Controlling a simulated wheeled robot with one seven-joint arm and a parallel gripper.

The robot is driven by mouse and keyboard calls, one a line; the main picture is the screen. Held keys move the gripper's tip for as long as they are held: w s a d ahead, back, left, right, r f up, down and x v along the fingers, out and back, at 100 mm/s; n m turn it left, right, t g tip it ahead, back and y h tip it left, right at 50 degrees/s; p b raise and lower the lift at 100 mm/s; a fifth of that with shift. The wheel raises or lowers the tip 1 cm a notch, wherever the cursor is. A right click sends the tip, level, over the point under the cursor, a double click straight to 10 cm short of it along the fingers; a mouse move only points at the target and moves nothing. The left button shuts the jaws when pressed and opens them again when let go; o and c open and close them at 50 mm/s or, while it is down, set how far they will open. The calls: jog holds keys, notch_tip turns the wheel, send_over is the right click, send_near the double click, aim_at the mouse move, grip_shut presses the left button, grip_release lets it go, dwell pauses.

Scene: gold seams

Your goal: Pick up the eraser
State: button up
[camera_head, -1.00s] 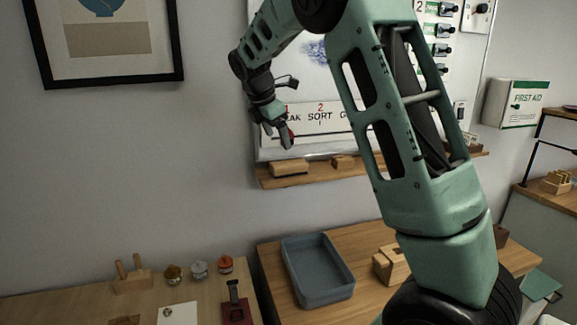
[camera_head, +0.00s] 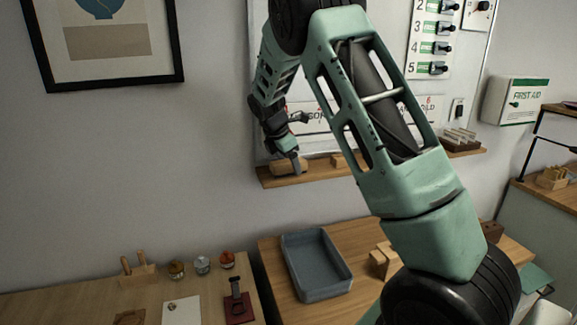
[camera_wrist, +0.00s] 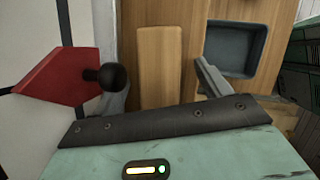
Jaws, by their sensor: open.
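The eraser (camera_head: 281,168) looks like a plain wooden block lying on the wooden ledge (camera_head: 310,178) under the whiteboard. In the wrist view the eraser (camera_wrist: 160,62) lies lengthwise between my fingers, with its near end cut off by the gripper body. In the wrist view my gripper (camera_wrist: 163,82) is open, with a finger on either side of the eraser. I cannot tell whether either finger touches it.
A red piece with a black knob (camera_wrist: 104,76) is at the left, close to one finger. The whiteboard (camera_head: 262,140) stands close behind. A blue-grey tray (camera_head: 322,290) is on the table below.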

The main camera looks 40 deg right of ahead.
jog(key=shift+f, duration=0.2)
dwell(0.6)
jog(key=c, duration=1.1)
